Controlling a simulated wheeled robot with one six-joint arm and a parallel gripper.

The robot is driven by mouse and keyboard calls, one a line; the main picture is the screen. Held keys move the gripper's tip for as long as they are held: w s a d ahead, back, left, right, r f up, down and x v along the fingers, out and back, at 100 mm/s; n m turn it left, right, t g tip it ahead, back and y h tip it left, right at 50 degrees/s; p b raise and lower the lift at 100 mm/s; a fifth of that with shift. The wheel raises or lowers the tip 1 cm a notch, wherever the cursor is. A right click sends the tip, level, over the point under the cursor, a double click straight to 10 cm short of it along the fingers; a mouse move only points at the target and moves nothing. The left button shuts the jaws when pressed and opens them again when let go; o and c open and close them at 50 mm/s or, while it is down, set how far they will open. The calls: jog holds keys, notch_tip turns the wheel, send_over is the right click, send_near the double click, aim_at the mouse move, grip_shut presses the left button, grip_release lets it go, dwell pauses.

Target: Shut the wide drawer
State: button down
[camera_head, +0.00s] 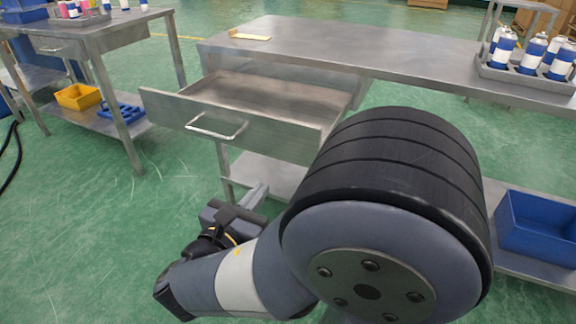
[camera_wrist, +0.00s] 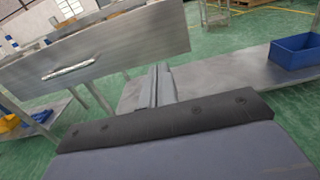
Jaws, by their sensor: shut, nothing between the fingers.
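The wide drawer (camera_head: 165,108) is pulled well out from under the steel table and looks empty inside. Its flat metal front carries a bar handle (camera_head: 215,127). In the wrist view the drawer front (camera_wrist: 125,40) fills the upper left, with its handle (camera_wrist: 70,69) showing. My gripper (camera_head: 258,193) is below and in front of the drawer, apart from the handle. In the wrist view the fingers of my gripper (camera_wrist: 158,72) are together with nothing between them, to the right of the handle. My arm hides the right part under the table in the head view.
The steel table (camera_head: 330,42) has a rack of spray cans (camera_head: 510,75) at right and a small wooden tray (camera_head: 250,34). Its lower shelf (camera_head: 262,175) holds a blue bin (camera_head: 540,222). Another bench (camera_head: 95,25) with a yellow bin (camera_head: 78,97) stands left. Green floor before the drawer is clear.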

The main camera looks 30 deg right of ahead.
aim_at(294, 147)
jog(key=b+x, duration=0.4)
jog(key=x, duration=1)
dwell(0.4)
